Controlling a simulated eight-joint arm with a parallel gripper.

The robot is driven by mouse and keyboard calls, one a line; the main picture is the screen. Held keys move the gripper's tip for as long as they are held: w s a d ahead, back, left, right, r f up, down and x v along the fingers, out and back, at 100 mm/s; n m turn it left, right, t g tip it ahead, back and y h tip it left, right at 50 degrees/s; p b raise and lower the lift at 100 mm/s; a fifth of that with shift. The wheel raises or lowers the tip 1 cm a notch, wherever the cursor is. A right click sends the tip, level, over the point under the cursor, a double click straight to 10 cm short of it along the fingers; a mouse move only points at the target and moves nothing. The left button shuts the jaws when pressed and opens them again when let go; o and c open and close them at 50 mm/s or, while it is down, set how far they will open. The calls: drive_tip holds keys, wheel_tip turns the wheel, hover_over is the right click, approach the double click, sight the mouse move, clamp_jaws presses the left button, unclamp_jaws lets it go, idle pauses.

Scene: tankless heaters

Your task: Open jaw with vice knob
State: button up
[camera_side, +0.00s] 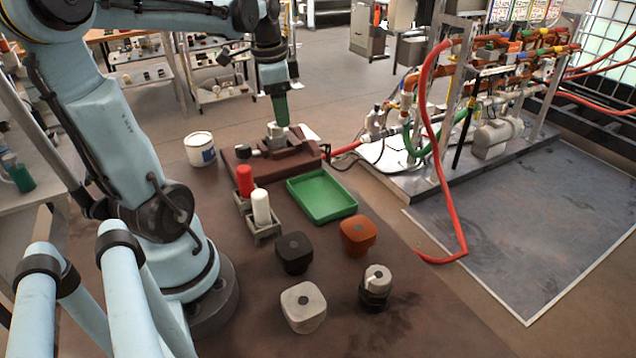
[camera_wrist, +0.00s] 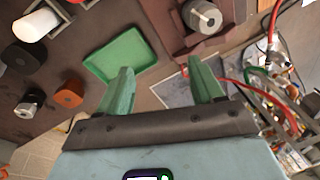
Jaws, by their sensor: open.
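The vice (camera_side: 290,165) is a dark red-brown block on the mat, left of centre in the side view. A dark round knob (camera_side: 242,151) sticks out from its left side, and a grey metal part stands on top, partly behind my gripper. My gripper (camera_side: 283,122) points down just above the vice, its green fingers near that grey part; contact cannot be told. In the wrist view my gripper (camera_wrist: 163,78) has its two green fingers wide apart with nothing between them. The vice (camera_wrist: 160,15) shows there at the top, with a silver round part (camera_wrist: 202,17) ahead of the fingertips.
A green tray (camera_side: 322,198) lies in front of the vice. Red (camera_side: 244,181) and white (camera_side: 261,207) bottles stand in a holder beside it. Black (camera_side: 294,253), orange (camera_side: 358,235) and pale (camera_side: 303,307) blocks stand nearer. A white tub (camera_side: 200,149) is left; a red hose (camera_side: 432,130) hangs right.

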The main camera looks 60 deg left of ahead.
drive_tip(key=w+d+f+n+t, duration=0.1)
drive_tip(key=d+t, duration=0.1)
drive_tip(key=d, duration=0.6)
drive_tip(key=w+d+f+n+t, duration=0.1)
drive_tip(key=d+t, duration=0.1)
drive_tip(key=d, duration=0.7)
drive_tip(key=shift+w+d+f+n+h, duration=0.15)
drive_tip(key=shift+w+d+n+h, duration=0.05)
drive_tip(key=shift+w+n+h, duration=0.15)
drive_tip(key=shift+n+t+h, duration=0.35)
drive_tip(key=shift+t, duration=0.35)
drive_tip(key=d, duration=0.3)
drive_tip(key=d+f, duration=0.1)
drive_tip(key=shift+s+d, duration=0.15)
drive_tip(key=shift+s, duration=0.2)
